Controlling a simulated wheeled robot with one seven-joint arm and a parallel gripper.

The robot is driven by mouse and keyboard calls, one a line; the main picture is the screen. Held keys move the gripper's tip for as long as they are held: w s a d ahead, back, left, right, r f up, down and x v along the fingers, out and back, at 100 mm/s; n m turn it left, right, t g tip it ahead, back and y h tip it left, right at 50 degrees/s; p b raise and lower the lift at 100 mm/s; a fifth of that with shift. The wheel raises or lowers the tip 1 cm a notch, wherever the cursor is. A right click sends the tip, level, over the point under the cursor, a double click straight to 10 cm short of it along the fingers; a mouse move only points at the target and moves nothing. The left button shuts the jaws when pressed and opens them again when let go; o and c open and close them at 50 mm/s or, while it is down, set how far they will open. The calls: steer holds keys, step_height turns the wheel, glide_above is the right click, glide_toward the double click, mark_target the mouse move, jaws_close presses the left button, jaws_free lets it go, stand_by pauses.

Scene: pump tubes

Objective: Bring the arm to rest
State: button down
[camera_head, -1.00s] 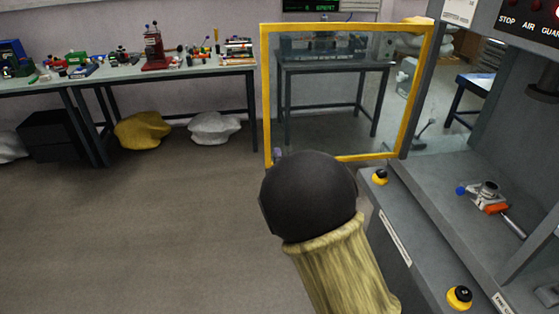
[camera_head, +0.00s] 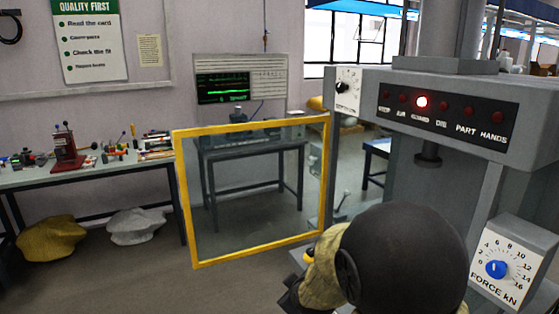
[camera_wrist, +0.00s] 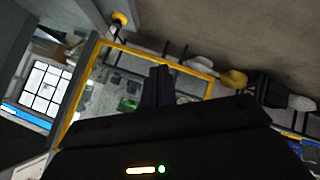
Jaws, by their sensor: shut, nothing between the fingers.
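My gripper (camera_wrist: 158,86) shows in the wrist view as two dark fingers close together, with nothing between them. The fingers overlap the yellow-framed clear guard (camera_wrist: 200,72) in that view; I cannot tell how far apart they are. In the head view my arm, with its black round joint and tan sleeve, fills the lower right, in front of the grey press (camera_head: 455,120). My fingers cannot be made out there. The guard also stands left of my arm in the head view (camera_head: 182,200).
A red lamp (camera_head: 423,102) is lit on the press panel. A force dial (camera_head: 496,269) sits at the right and a yellow button (camera_head: 309,256) beside my arm. A workbench (camera_head: 90,178) with tools lines the wall.

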steer(key=s+d+m+g+p, duration=0.1)
steer(key=s+d+m+g, duration=0.2)
steer(key=s, duration=0.6)
steer(key=s+d+m+g+h+p, duration=0.1)
steer(key=s+d+m+g, duration=0.2)
steer(key=s+d+m, duration=0.3)
steer(key=s+d, duration=0.2)
steer(key=s, duration=0.2)
steer(key=shift+s+d+r+m+g+h, duration=0.15)
steer(key=shift+d+r+m+g+h, duration=0.15)
steer(key=shift+d+m+g, duration=0.1)
steer(key=shift+a, duration=0.15)
